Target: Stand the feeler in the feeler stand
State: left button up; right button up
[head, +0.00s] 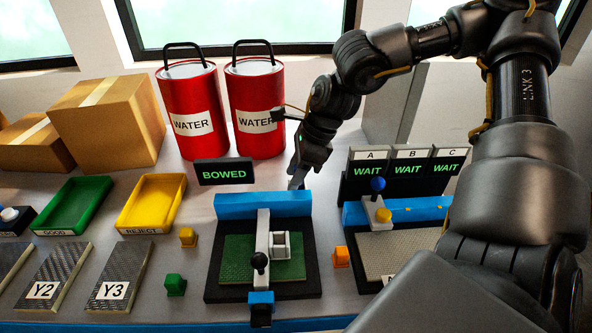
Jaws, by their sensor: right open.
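My right gripper (296,182) points down at the back edge of a black fixture (212,290), close to its blue back bar (235,207). It is open, its fingers partly hidden behind the wrist, and I see nothing held. The fixture holds a green board (236,255), with a grey arm (263,235) across it that carries a black ball knob (259,261). I cannot tell for sure which piece is the feeler or its stand. My left gripper is out of view.
A black BOWED sign (224,171) stands behind the fixture. Two red WATER cans (190,95) and boxes (105,120) stand at the back. Green (75,205) and yellow (152,203) trays lie left. My right arm hides much of the right side.

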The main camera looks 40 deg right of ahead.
jog(key=shift+v, duration=1)
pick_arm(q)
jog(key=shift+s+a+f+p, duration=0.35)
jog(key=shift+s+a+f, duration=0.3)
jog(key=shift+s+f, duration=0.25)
pick_arm(e)
jog(key=v, duration=1)
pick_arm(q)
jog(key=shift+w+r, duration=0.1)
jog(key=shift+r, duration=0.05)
pick_arm(e)
jog(key=shift+r, duration=0.1)
